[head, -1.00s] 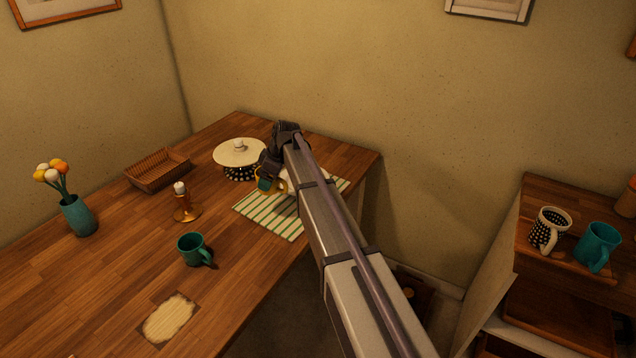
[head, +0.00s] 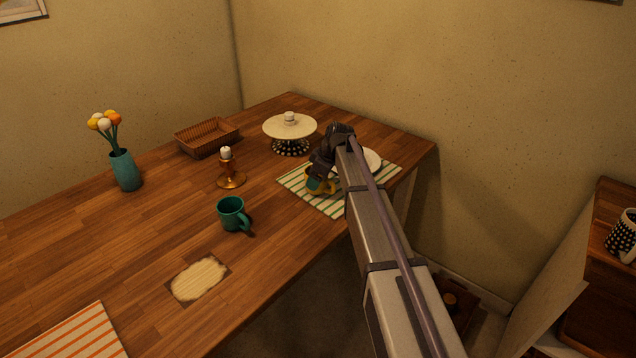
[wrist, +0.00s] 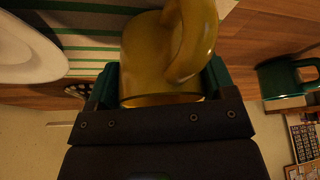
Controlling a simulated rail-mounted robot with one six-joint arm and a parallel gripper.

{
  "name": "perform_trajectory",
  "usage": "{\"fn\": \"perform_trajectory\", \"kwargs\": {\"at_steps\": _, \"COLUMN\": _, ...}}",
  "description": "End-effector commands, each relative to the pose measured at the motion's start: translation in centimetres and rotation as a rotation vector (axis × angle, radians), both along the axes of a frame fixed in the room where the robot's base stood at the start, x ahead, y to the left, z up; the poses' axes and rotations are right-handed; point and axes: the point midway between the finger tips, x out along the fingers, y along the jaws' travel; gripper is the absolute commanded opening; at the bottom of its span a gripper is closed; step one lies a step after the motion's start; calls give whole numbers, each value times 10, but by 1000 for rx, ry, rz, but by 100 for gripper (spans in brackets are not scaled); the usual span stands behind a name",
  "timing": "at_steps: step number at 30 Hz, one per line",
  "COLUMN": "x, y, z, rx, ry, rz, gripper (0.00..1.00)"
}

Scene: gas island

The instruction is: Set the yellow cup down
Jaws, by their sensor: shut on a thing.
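The yellow cup (wrist: 160,55) is between the two green fingers of my gripper (wrist: 158,90) in the wrist view, with its handle towards the camera. My gripper is shut on it. In the head view my gripper (head: 322,182) and a small part of the yellow cup (head: 331,187) show over the green-striped placemat (head: 308,192). The arm hides most of the cup there. I cannot tell whether the cup touches the mat. A white plate (head: 371,160) lies on the mat, partly behind my arm; it also shows in the wrist view (wrist: 30,50).
A teal cup (head: 232,214) stands left of the mat, near a candle holder (head: 231,178). A flower vase (head: 125,170) stands at the left. The wooden table is bare around the pale patch (head: 199,280).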

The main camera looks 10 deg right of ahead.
Motion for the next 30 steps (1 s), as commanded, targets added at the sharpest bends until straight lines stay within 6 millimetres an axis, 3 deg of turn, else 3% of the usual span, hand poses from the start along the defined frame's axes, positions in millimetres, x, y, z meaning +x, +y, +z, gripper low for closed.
{"fn": "perform_trajectory", "kwargs": {"at_steps": 6, "x": 0, "y": 0, "z": -4, "rx": 0, "ry": 0, "rz": 0, "gripper": 47}}
{"fn": "perform_trajectory", "kwargs": {"at_steps": 7, "x": 0, "y": 0, "z": -2, "rx": 0, "ry": 0, "rz": 0, "gripper": 79}}
{"fn": "perform_trajectory", "kwargs": {"at_steps": 13, "x": 0, "y": 0, "z": -2, "rx": 0, "ry": 0, "rz": 0, "gripper": 98}}
{"fn": "perform_trajectory", "kwargs": {"at_steps": 23, "x": 0, "y": 0, "z": 5, "rx": 0, "ry": 0, "rz": 0, "gripper": 100}}
{"fn": "perform_trajectory", "kwargs": {"at_steps": 30, "x": -10, "y": -14, "z": 54, "rx": 0, "ry": 0, "rz": -1, "gripper": 100}}
